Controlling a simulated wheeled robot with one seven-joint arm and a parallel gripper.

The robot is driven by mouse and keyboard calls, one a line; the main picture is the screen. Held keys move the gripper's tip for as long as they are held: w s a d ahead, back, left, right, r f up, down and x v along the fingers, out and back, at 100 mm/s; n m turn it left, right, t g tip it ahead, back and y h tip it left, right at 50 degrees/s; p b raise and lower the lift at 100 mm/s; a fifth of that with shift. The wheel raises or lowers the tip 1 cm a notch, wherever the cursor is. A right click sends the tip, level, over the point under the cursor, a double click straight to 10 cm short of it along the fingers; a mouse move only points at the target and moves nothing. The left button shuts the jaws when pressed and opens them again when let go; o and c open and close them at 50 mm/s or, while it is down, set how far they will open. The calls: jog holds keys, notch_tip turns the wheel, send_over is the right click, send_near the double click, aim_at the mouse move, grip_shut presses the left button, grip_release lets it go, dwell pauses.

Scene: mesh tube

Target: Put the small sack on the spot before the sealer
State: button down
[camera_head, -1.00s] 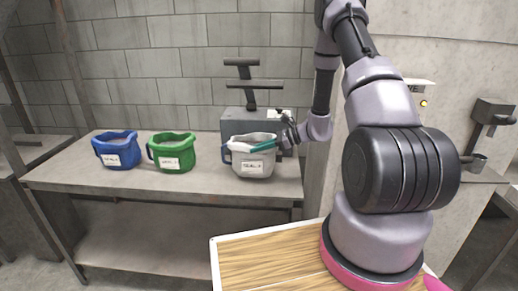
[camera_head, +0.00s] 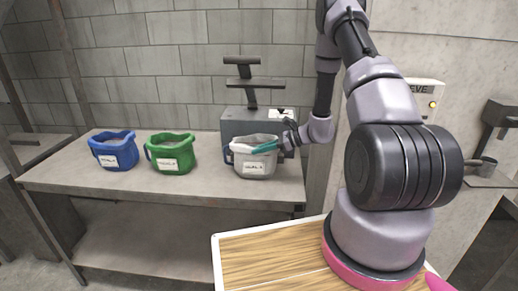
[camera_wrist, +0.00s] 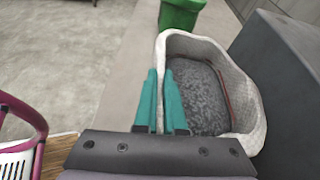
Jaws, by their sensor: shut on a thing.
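A pale grey-white sack (camera_head: 255,164) with a label and an open top is at the right end of the bench, in front of the dark grey sealer (camera_head: 238,125). My gripper (camera_head: 266,147), with teal fingers, is shut on its rim. In the wrist view the fingers (camera_wrist: 160,105) pinch the sack's near left rim, and grey grainy contents show inside the sack (camera_wrist: 245,85). I cannot tell whether its base touches the bench. No marked spot shows; the sack may hide it.
A green sack (camera_head: 172,157) and a blue sack (camera_head: 114,154), both labelled, stand to the left on the bench (camera_head: 95,184). The bench front between them and the edge is clear. A wooden-topped surface (camera_head: 270,262) with a white rim is in the foreground.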

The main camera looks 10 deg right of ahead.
jog(key=c, duration=0.9)
grip_release()
notch_tip(320, 180, up, 10)
jog(key=shift+f, duration=0.2)
jog(key=s+a+r+n+g+h, duration=0.25)
jog(key=s+r+n, duration=0.7)
jog(key=r, duration=0.65)
jog(key=s+d+r+n+t+h, duration=0.1)
jog(key=s+d+r+n+h, duration=0.1)
jog(key=s+r, duration=0.2)
jog(key=s+d+r+n+t+h, duration=0.2)
jog(key=s+d+r+n+h, duration=0.1)
jog(key=s, duration=0.5)
jog(key=s+d+r+n+t+h, duration=0.2)
jog(key=s+r+h, duration=0.1)
jog(key=s+r, duration=0.2)
jog(key=shift+s+d+r, duration=0.15)
jog(key=shift+s+r, duration=0.15)
jog(key=shift+s, duration=0.2)
